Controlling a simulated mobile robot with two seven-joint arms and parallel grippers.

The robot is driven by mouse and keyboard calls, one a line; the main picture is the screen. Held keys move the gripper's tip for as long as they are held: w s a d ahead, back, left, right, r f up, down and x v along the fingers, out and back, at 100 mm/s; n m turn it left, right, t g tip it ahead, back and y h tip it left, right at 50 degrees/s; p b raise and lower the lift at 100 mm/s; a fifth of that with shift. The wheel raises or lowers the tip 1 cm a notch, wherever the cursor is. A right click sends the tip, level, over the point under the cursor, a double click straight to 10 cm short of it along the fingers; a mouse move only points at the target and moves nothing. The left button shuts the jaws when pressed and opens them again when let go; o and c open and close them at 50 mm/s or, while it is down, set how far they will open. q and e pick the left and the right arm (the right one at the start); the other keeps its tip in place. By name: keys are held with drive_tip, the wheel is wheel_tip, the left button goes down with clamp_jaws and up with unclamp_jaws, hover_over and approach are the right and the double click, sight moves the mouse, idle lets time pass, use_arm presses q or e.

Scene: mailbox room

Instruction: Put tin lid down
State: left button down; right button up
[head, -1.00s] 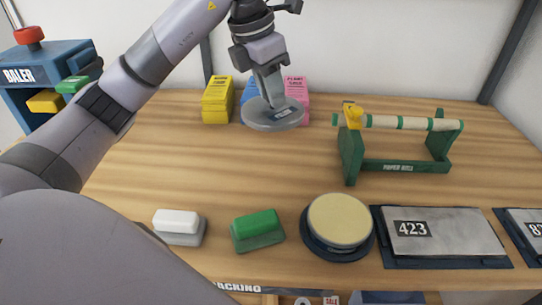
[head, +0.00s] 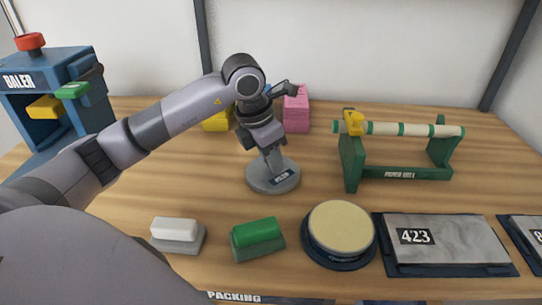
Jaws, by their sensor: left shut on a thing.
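The tin lid (head: 258,181) is a round grey disc with a small dark label, in the middle of the head view. My left gripper (head: 272,165) is shut on its upper side from above. The lid is level and low over the wooden table; I cannot tell whether it touches the wood. A round tin (head: 342,224) with a pale cream top and dark blue base stands at the front, right of the lid. My right gripper is not in view.
A green paper roll stand (head: 400,172) is right of the lid. Pink (head: 297,112) and yellow (head: 217,123) stacks stand behind. White (head: 177,232) and green (head: 257,236) blocks and a plate marked 423 (head: 450,240) line the front. A blue baler (head: 60,95) is at left. Wood around the lid is clear.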

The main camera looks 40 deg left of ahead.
sight(258, 176)
use_arm(q)
drive_tip(key=shift+f, duration=0.1)
drive_tip(key=c, duration=0.9)
unclamp_jaws()
drive_tip(key=v, duration=1.2)
drive_tip(key=shift+w+p, duration=0.1)
drive_tip(key=shift+p, duration=0.3)
